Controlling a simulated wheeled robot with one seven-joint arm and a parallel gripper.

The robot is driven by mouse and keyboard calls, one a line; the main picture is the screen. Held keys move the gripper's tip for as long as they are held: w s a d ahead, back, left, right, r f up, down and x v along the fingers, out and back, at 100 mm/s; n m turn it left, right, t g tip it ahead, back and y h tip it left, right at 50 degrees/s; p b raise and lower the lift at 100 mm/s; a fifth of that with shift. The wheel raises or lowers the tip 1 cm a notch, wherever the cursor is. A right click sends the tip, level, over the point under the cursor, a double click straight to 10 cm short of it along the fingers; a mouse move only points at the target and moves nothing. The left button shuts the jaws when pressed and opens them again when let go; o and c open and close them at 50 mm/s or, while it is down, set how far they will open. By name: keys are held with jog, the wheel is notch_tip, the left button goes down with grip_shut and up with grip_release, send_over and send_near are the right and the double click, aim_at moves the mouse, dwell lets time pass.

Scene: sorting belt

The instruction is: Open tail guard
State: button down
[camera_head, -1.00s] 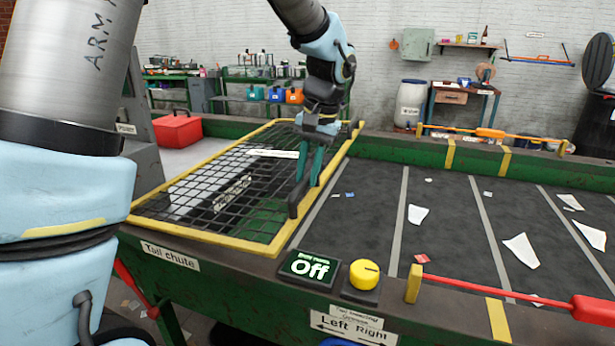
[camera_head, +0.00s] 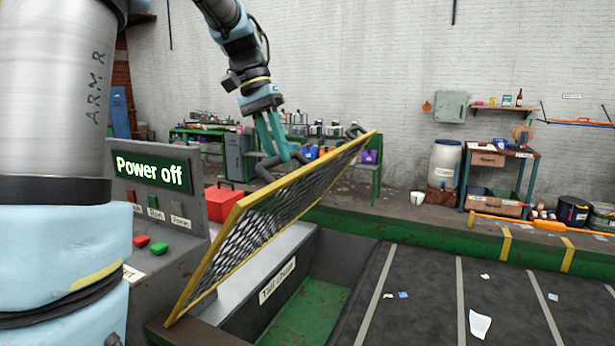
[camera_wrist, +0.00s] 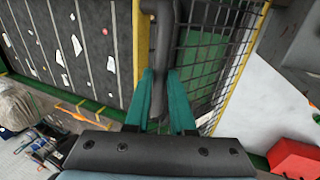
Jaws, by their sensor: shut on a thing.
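The tail guard (camera_head: 262,222) is a mesh panel in a yellow frame. It is tilted up steeply at the belt's left end, and its right edge is raised. The tail chute (camera_head: 318,312) beneath it lies uncovered, with a green floor. My gripper (camera_head: 279,158) is at the guard's raised edge, its teal fingers shut on the dark guard handle (camera_head: 266,168). In the wrist view the handle (camera_wrist: 162,50) runs between the fingers, beside the mesh (camera_wrist: 215,60). The fingers partly hide the handle.
A control panel (camera_head: 160,206) reading "Power off" stands close to the guard's left. A red box (camera_head: 222,203) sits behind the guard. The dark belt (camera_head: 430,300) on the right carries scattered white scraps.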

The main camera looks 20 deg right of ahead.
jog(key=w+a+r, duration=0.2)
jog(key=w+a, duration=0.5)
jog(key=a, duration=0.1)
jog(key=shift+w+a+r, duration=0.2)
jog(key=shift+w+r, duration=0.05)
jog(key=c, duration=1)
grip_release()
jog(key=shift+w+d, duration=0.1)
jog(key=shift+d, duration=0.05)
jog(key=shift+o, duration=1.2)
jog(key=shift+r, duration=0.15)
jog(key=shift+r, duration=0.15)
jog(key=v, duration=1)
jog(key=shift+r+b, duration=0.25)
jog(key=shift+b, duration=0.1)
